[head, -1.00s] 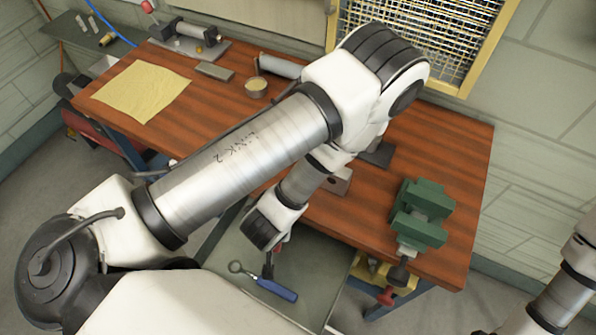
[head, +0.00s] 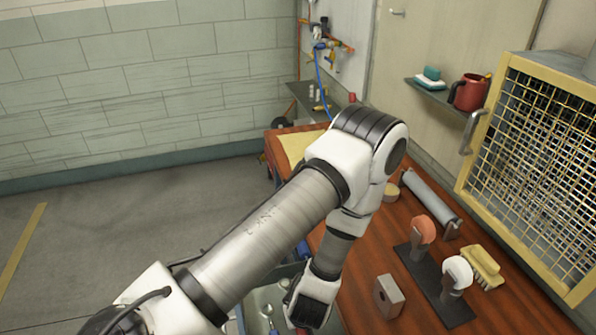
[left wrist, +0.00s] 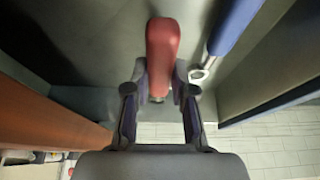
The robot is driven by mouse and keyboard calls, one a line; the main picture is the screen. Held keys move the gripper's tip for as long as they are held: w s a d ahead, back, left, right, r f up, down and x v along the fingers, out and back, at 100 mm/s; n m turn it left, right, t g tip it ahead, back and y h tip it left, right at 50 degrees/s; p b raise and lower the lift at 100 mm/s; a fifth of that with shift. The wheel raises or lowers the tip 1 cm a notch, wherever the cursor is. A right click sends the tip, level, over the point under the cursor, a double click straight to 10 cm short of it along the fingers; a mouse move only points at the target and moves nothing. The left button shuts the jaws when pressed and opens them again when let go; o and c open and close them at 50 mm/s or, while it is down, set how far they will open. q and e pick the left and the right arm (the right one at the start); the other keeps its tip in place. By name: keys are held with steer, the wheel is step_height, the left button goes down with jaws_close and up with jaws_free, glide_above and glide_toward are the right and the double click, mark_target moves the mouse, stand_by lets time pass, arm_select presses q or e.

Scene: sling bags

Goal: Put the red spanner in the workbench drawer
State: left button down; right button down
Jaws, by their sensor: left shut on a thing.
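The red spanner (left wrist: 162,45) shows its red handle in the left wrist view, between the fingers of my left gripper (left wrist: 159,88), which is shut on it. The spanner's far end is hidden or out of frame. Behind it is the grey inside of the open workbench drawer (left wrist: 105,45); I cannot tell whether the spanner touches the drawer floor. My right gripper is out of view.
A blue-handled tool (left wrist: 232,25) with a ring end lies in the drawer beside the spanner. The wooden workbench (head: 405,235) holds a dark stand (head: 450,310), a yellow brush (head: 482,266), a grey-brown block (head: 388,297) and a roll (head: 430,200). Open floor (head: 130,235) lies to the left.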

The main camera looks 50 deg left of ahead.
arm_select(q)
step_height(320, 180, down, 3)
steer(key=shift+s+d+r, duration=0.1)
steer(key=shift+r, duration=0.1)
steer(key=shift+f, duration=0.1)
steer(key=c, duration=1)
jaws_free()
steer(key=shift+f, duration=0.1)
